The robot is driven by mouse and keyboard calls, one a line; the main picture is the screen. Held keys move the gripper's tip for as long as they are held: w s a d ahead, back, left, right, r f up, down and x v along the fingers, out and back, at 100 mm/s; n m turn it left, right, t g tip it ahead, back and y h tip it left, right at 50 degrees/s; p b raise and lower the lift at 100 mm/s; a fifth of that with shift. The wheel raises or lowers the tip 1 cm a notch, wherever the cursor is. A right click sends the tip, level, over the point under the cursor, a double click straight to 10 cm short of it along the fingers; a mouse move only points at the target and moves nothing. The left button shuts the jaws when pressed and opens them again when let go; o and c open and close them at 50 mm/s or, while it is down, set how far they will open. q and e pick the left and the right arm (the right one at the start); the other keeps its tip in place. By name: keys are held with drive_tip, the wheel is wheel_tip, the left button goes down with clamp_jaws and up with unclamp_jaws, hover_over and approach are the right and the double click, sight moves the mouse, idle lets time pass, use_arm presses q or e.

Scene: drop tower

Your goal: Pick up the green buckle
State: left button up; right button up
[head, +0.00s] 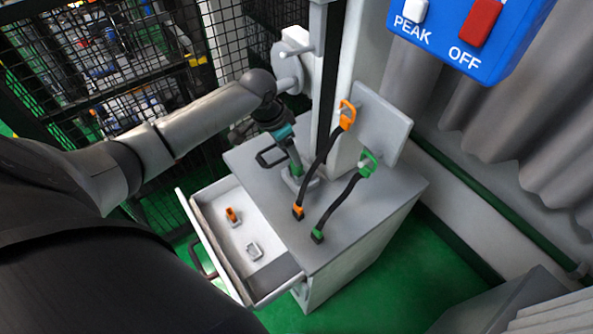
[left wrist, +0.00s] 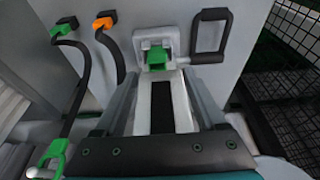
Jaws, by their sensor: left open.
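A green buckle (left wrist: 157,56) sits in a pale grey holder (left wrist: 142,42) on the cabinet top, in front of my left gripper in the left wrist view. It also shows in the head view (head: 297,168), partly hidden by the gripper. My left gripper (head: 291,152) points down at it from above. In the left wrist view its fingers (left wrist: 160,92) stand apart, with the buckle beyond the tips; I cannot tell whether they touch it. Another green piece (head: 368,163) ends a black strap, with a second green end (head: 317,236) on the cabinet top. My right gripper is not in view.
A strap with orange ends (head: 347,115) lies left of the green-ended strap. A black handle (left wrist: 210,36) stands beside the holder. The open drawer (head: 212,236) holds an orange buckle (head: 232,215) and a metal ring (head: 254,250). A blue control box (head: 450,45) hangs upper right.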

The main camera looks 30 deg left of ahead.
sight(297, 169)
use_arm(q)
drive_tip(key=x, duration=0.1)
drive_tip(key=b+x, duration=0.1)
drive_tip(key=x, duration=0.2)
drive_tip(key=shift+w+d+f, duration=0.2)
drive_tip(key=shift+d+f, duration=0.1)
drive_tip(key=shift+d, duration=0.1)
drive_tip(key=shift+w+f+b, duration=0.15)
drive_tip(key=shift+f+b, duration=0.15)
drive_tip(key=shift+f, duration=0.2)
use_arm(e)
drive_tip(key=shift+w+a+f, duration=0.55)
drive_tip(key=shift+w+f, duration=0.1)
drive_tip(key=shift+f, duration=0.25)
use_arm(q)
drive_tip(key=shift+c, duration=0.4)
clamp_jaws()
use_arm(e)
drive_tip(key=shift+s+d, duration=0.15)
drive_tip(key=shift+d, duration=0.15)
